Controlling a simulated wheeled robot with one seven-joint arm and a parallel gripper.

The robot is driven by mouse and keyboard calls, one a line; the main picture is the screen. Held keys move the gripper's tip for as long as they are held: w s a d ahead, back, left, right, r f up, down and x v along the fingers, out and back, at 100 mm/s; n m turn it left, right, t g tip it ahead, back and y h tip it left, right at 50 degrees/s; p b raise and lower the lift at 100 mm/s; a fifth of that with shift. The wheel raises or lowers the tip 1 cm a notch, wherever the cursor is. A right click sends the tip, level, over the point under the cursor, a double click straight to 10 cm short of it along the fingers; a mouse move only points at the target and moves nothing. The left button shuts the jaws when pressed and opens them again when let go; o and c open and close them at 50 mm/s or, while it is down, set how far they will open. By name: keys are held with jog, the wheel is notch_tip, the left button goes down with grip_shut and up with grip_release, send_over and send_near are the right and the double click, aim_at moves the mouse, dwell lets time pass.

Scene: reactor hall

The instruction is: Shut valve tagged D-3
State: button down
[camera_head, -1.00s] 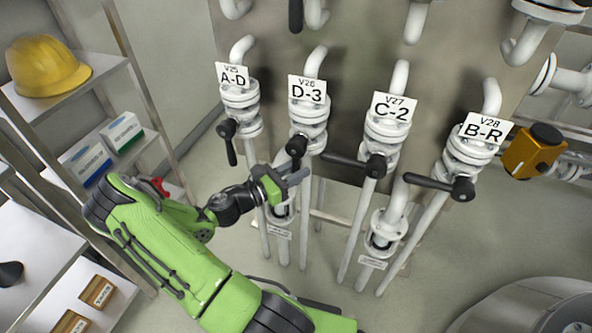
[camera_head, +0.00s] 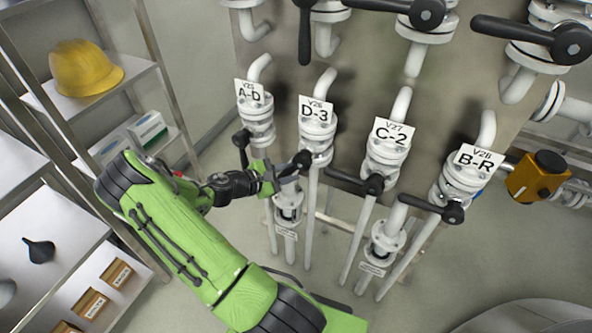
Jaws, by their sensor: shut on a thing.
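The valve tagged D-3 (camera_head: 316,142) is the second from the left in the row of white pipes, below its white tag (camera_head: 316,114). Its black lever (camera_head: 300,161) slopes down and left from the pivot toward my gripper. My gripper (camera_head: 285,176), at the end of my green arm, is shut on the lever just below the valve body. The jaws hide the lever's outer end.
Valve A-D (camera_head: 257,122) is close on the left, its black lever (camera_head: 243,148) hanging near my gripper. Valves C-2 (camera_head: 385,160) and B-R (camera_head: 456,180) stand to the right. Shelves with a yellow helmet (camera_head: 84,68) are at left.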

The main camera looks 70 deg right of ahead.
jog(key=shift+w+d+r+m+t+p, duration=0.15)
jog(key=shift+w+r+m+t+p, duration=0.65)
jog(key=shift+w+r+t, duration=0.15)
jog(key=shift+w+d+r+m+t+y+p, duration=0.1)
jog(key=shift+w+r+m+t+y+p, duration=0.3)
jog(key=shift+r+m+t, duration=0.45)
jog(key=shift+w+r+m+t+b, duration=0.15)
jog(key=shift+w+r+m+t, duration=0.1)
jog(key=shift+r+m+t, duration=0.55)
jog(key=shift+w+r+m+t+b, duration=0.2)
jog(key=shift+r+m+t, duration=0.45)
jog(key=shift+r+t, duration=0.25)
jog(key=c, duration=1)
grip_release()
jog(key=shift+f, duration=0.1)
